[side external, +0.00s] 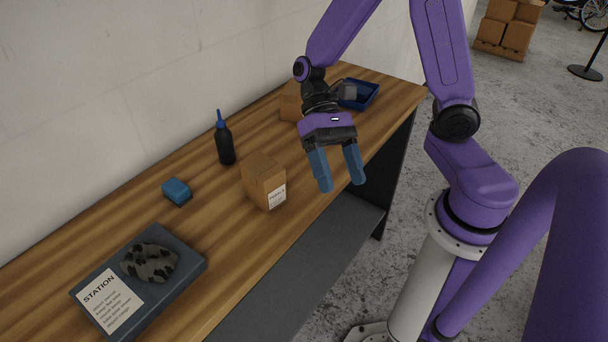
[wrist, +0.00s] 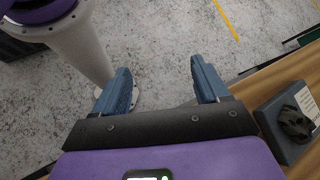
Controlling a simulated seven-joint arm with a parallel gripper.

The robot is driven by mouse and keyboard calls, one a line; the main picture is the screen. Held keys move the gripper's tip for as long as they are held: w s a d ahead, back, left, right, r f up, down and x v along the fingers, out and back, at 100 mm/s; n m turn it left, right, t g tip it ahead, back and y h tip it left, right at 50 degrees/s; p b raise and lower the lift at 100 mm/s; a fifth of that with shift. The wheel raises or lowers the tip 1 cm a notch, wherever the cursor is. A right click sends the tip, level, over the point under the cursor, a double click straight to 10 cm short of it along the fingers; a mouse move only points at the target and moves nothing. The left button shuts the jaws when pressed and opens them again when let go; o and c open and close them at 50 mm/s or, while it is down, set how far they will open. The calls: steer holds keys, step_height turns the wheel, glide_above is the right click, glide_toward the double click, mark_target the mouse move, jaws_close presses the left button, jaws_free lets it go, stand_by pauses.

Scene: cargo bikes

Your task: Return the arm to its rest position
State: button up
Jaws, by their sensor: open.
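My gripper (side external: 341,188) has two blue fingers that are spread apart with nothing between them. In the side external view it hangs over the front edge of the wooden bench (side external: 225,254), to the right of a cardboard box (side external: 262,181). In the wrist view my gripper (wrist: 161,88) has its fingers over the concrete floor, with the bench (wrist: 262,88) at the right.
A grey station tray (side external: 186,280) with a dark spotted lump (side external: 150,262) lies at the near left. A blue block (side external: 177,192), a dark bottle (side external: 225,145) and a blue bin (side external: 361,95) also stand on the bench. Another box (side external: 290,102) is partly hidden behind my wrist.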

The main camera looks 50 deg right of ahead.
steer(key=s+d+r+n+t+h, duration=0.2)
steer(key=s+d+n+t+h, duration=0.2)
steer(key=n+t, duration=0.5)
steer(key=s+n+h, duration=0.1)
steer(key=s+n, duration=0.1)
steer(key=n, duration=0.3)
steer(key=shift+d+r, duration=0.3)
steer(key=shift+d, duration=0.1)
steer(key=shift+s, duration=0.1)
